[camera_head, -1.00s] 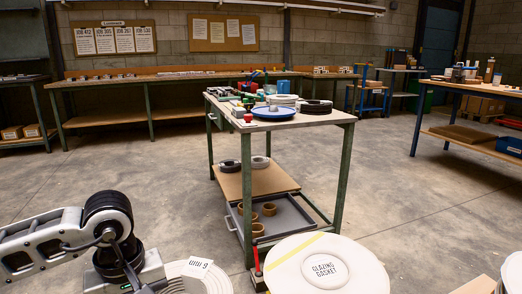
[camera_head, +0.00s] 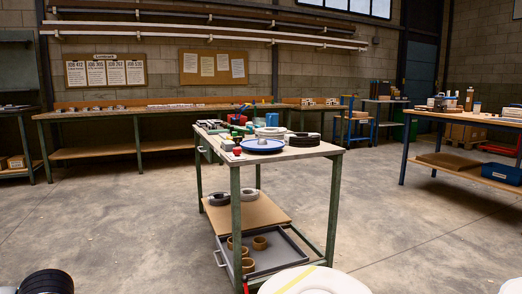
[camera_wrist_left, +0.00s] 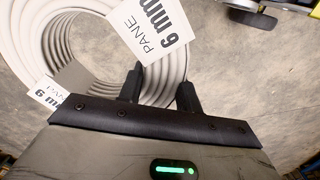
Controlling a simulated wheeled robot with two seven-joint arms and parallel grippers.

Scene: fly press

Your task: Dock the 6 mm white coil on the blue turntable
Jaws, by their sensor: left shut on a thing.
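In the left wrist view my left gripper (camera_wrist_left: 160,90) is shut on the white coil (camera_wrist_left: 88,32), a ring of several pale strands. Two white tags on the coil read 6 mm (camera_wrist_left: 155,28). The coil hangs above the concrete floor. The left gripper and the coil are below the head view's frame; only part of my left arm shows at the bottom left. My right gripper is not in view.
Black coils (camera_head: 303,139) lie on the bench right of the turntable, and small boxes and tools stand to its left. A lower shelf (camera_head: 245,212) holds coils; a grey tray (camera_head: 285,253) holds brown rings. A white disc (camera_head: 312,281) is at the bottom. Floor on both sides is clear.

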